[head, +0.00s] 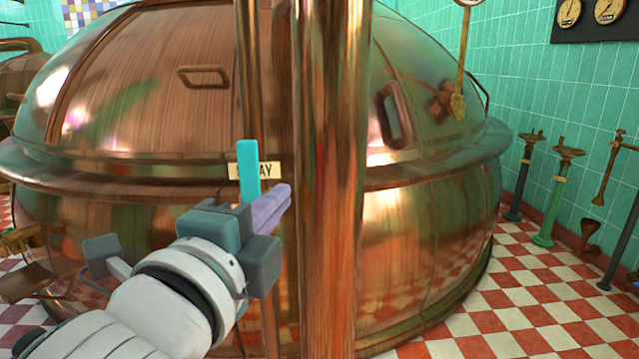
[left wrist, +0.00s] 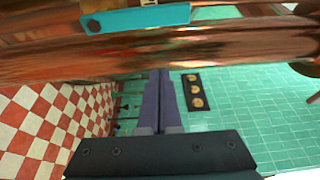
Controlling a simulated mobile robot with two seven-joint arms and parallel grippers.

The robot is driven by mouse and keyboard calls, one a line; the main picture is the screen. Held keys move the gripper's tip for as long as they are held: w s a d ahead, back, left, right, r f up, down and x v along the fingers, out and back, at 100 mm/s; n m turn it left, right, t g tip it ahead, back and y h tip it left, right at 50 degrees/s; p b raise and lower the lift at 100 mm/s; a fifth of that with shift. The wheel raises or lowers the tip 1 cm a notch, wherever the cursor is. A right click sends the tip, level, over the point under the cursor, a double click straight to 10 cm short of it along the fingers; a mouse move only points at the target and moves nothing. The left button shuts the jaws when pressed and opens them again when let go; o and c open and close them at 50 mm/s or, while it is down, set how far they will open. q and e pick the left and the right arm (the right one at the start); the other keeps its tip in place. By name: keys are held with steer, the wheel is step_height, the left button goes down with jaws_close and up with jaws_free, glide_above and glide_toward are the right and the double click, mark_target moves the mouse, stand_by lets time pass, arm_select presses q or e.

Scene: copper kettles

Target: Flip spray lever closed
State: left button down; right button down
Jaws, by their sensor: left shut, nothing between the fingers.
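The spray lever (head: 249,172) is a flat teal bar standing upright in the head view, in front of a cream label (head: 268,170) that ends in "AY". Its lower end is hidden behind my left gripper (head: 287,191). In the left wrist view the lever (left wrist: 135,18) lies across the top, with a dark bolt at its left end. My left gripper has purple fingers shut together with nothing between them. The fingers are just right of the lever's lower part in the head view and appear apart from it in the wrist view. My right gripper is not in view.
A thick copper pipe (head: 330,180) stands close to the right of my left fingers. A thinner copper pipe (head: 250,60) rises behind the lever. The large copper kettle (head: 430,220) fills the background. Valve stands (head: 545,200) line the green tiled wall at right.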

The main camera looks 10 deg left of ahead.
mark_target(251, 195)
arm_select(q)
steer(key=w+b, duration=0.2)
steer(key=w, duration=0.5)
steer(key=a, duration=0.1)
steer(key=s+a+p, duration=0.1)
steer(key=a, duration=0.1)
steer(key=shift+s+a+p, duration=0.25)
steer(key=shift+p, duration=0.05)
